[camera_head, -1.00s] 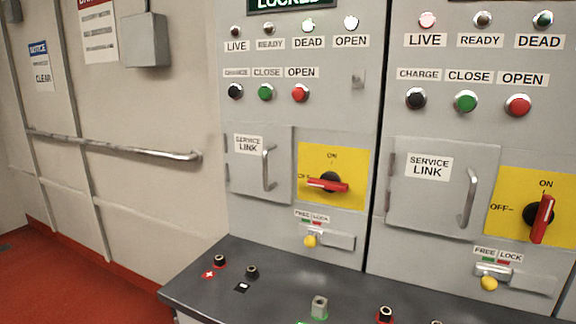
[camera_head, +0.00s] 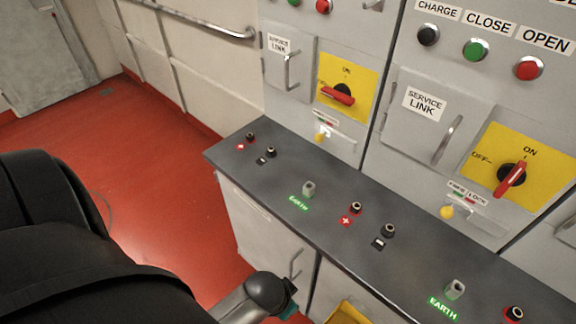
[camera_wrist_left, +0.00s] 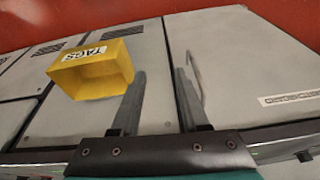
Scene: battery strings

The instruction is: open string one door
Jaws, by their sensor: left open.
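The left cabinet's service link door (camera_head: 283,88) is grey and shut, with an upright metal handle (camera_head: 288,72). Beside it a red rotary handle (camera_head: 338,95) on a yellow plate points toward OFF. Below the plate, a yellow knob (camera_head: 320,136) sits under a FREE/LOCK label. My left gripper (camera_wrist_left: 160,76) is open and empty, low by the lower cabinet fronts. A bar handle (camera_wrist_left: 196,75) shows just beyond its right finger; I cannot tell if they touch. In the head view its fingers are hidden. My right gripper is not in view.
A dark counter (camera_head: 330,225) with posts and sockets juts out below the panels. The right cabinet has a shut service link door (camera_head: 412,130) and a red handle (camera_head: 510,180) at ON. A yellow TAGS box (camera_wrist_left: 95,75) hangs on a lower front. Red floor is open at left.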

